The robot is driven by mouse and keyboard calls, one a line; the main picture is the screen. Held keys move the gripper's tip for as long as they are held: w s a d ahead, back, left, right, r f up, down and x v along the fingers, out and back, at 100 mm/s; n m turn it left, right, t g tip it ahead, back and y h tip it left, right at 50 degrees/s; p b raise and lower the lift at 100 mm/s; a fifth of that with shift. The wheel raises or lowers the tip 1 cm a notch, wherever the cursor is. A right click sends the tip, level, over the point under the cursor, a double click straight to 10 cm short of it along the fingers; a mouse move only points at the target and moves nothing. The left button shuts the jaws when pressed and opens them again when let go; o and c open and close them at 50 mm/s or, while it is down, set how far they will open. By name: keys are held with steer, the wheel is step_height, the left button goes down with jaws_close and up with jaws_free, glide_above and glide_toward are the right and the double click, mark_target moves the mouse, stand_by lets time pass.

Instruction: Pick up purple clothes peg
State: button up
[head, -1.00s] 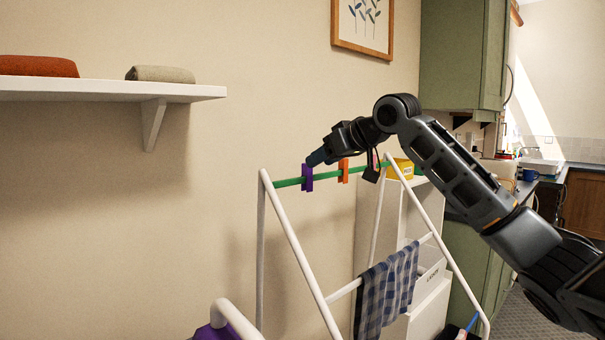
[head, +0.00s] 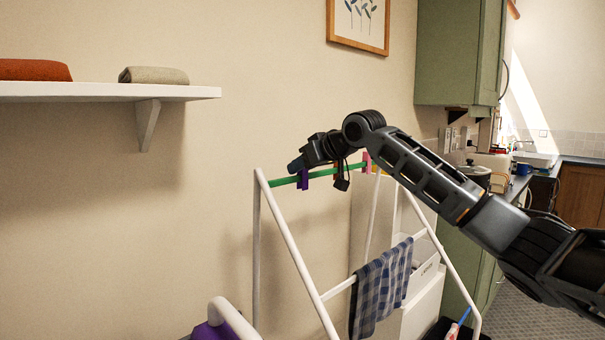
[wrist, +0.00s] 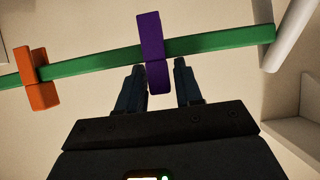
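The purple clothes peg (head: 303,179) is clipped on the green line (head: 284,182) near the left end of the white drying rack. In the wrist view the peg (wrist: 151,52) crosses the green line (wrist: 92,63), and its lower end reaches between my two fingertips. My gripper (wrist: 159,72) is open, with one finger on each side of the peg and a gap visible on the right side; the left finger is very close to it. In the head view my gripper (head: 294,166) is at the line beside the peg and partly hides it.
An orange peg (wrist: 37,80) is on the same line, left of the purple one in the wrist view. A pink peg (head: 367,162) sits farther right on the line. A checked cloth (head: 381,291) hangs on the white rack (head: 295,245). A shelf (head: 110,92) is on the left wall.

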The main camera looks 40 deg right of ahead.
jaws_close()
steer(key=shift+r, duration=0.55)
steer(key=r, duration=0.1)
steer(key=r+b, duration=0.1)
steer(key=r, duration=0.1)
steer(key=shift+w+d+r, duration=0.15)
steer(key=shift+d, duration=0.2)
steer(key=w+d+r, duration=0.3)
steer(key=d+r, duration=0.3)
steer(key=d, duration=0.4)
steer(key=shift+d+r+b, duration=0.25)
steer(key=shift+r+b, duration=0.05)
steer(key=shift+b, duration=0.15)
